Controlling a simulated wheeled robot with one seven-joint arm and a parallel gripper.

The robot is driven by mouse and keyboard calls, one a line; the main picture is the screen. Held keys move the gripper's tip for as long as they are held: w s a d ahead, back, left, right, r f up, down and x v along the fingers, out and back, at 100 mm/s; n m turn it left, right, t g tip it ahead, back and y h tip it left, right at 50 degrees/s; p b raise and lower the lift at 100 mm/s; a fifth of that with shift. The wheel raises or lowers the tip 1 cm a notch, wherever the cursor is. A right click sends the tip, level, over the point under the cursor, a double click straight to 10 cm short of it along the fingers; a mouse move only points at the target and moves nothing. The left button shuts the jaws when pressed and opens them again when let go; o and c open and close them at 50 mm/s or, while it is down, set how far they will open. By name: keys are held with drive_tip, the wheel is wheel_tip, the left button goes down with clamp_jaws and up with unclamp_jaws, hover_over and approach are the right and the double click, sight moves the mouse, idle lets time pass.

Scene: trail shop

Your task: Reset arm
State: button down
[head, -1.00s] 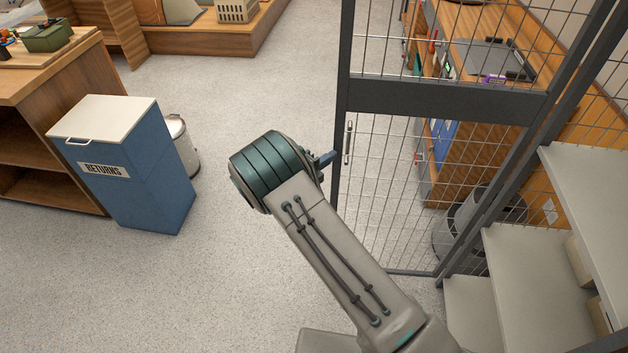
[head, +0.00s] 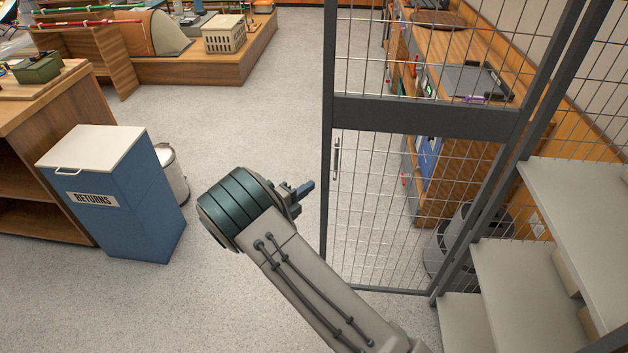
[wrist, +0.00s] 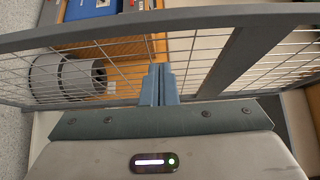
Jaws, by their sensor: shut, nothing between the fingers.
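My gripper (head: 304,190) is shut and empty, at the end of my raised arm in the middle of the head view. Its blue-grey fingers point right, toward the mesh gate (head: 420,118). In the head view the fingertips appear just left of the gate's frame and below its handle (head: 337,158). In the wrist view the closed fingers (wrist: 160,84) stand upright at the centre, with the gate's dark frame (wrist: 215,17) and wire mesh beyond them. I cannot tell whether the fingers touch the gate.
A blue returns bin (head: 125,205) with a white lid stands at left, a small white bin (head: 172,172) behind it. Grey shelves (head: 520,285) stand close at right. Behind the mesh are a wooden counter (head: 455,50) and grey bins (head: 465,230). The floor (head: 240,90) beyond my arm is clear.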

drive_tip(key=w+a+b+v, duration=0.1)
drive_tip(key=v, duration=0.6)
drive_tip(key=s+d+r+m+g+y, duration=0.1)
drive_tip(key=s+d+r+m+g, duration=0.25)
drive_tip(key=d+m, duration=0.4)
drive_tip(key=s+d+r+m+g, duration=0.2)
drive_tip(key=d+r+m+g, duration=0.25)
drive_tip(key=d+m, duration=0.3)
drive_tip(key=s+d+r+m+g+y, duration=0.1)
drive_tip(key=s+d+r+m+g, duration=0.25)
drive_tip(key=d+m, duration=0.4)
drive_tip(key=s+d+r+m+y, duration=0.3)
drive_tip(key=s+m, duration=0.6)
drive_tip(key=m, duration=0.3)
drive_tip(key=s+d+r+m+y, duration=0.3)
drive_tip(key=s+m+y, duration=0.3)
drive_tip(key=s+m, duration=0.3)
drive_tip(key=m, duration=0.2)
drive_tip(key=shift+r+m, duration=0.35)
drive_tip(key=shift+r, duration=0.05)
drive_tip(key=shift+s+a+t, duration=0.1)
drive_tip(key=shift+a+t, duration=0.05)
drive_tip(key=shift+t, duration=0.1)
